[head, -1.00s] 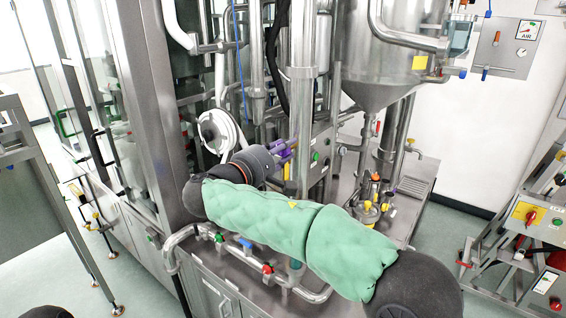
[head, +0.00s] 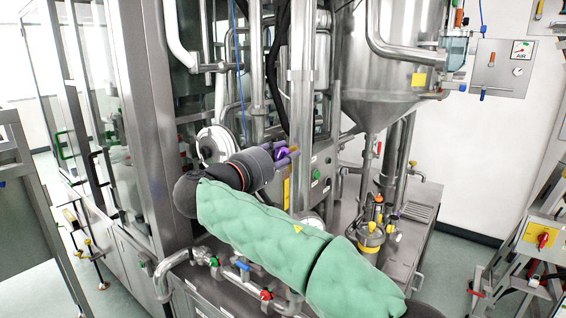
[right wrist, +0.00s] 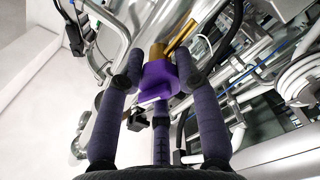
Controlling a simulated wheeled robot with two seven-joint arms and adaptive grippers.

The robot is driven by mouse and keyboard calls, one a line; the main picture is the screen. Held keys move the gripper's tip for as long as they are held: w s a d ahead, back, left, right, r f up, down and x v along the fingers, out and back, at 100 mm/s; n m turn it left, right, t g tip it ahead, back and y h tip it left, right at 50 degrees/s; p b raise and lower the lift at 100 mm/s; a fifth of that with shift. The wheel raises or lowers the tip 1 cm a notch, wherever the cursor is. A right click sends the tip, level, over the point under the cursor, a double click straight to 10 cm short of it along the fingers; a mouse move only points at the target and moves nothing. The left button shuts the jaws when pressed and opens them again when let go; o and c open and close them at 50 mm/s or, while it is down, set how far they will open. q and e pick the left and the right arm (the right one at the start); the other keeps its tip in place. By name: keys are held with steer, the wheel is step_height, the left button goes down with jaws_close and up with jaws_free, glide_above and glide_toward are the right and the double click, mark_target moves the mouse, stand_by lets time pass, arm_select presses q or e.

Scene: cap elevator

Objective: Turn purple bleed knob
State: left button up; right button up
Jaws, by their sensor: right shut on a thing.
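The purple bleed knob (right wrist: 157,82) sits between the fingers of my right gripper (right wrist: 162,68) in the right wrist view. The fingers are closed around it from its sides, and a brass stem (right wrist: 180,38) runs on beyond it. In the head view my right gripper (head: 288,154) reaches to the front of the steel machine, with a bit of the purple knob (head: 282,155) showing between the fingers. Most of the knob is hidden there by the fingers. My left gripper is in neither view.
A control panel with a green button (head: 316,174) is just right of the gripper. A steel hopper (head: 385,75) and a yellow-banded fitting (head: 370,240) stand farther right. Pipes with green, blue and red valve handles (head: 266,294) run below my arm.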

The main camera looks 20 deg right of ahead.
steer(key=shift+a, duration=0.1)
stand_by(0.5)
steer(key=o, duration=1.2)
steer(key=shift+w, duration=0.15)
steer(key=shift+c, duration=0.2)
steer(key=v, duration=1.2)
steer(key=shift+f, duration=0.1)
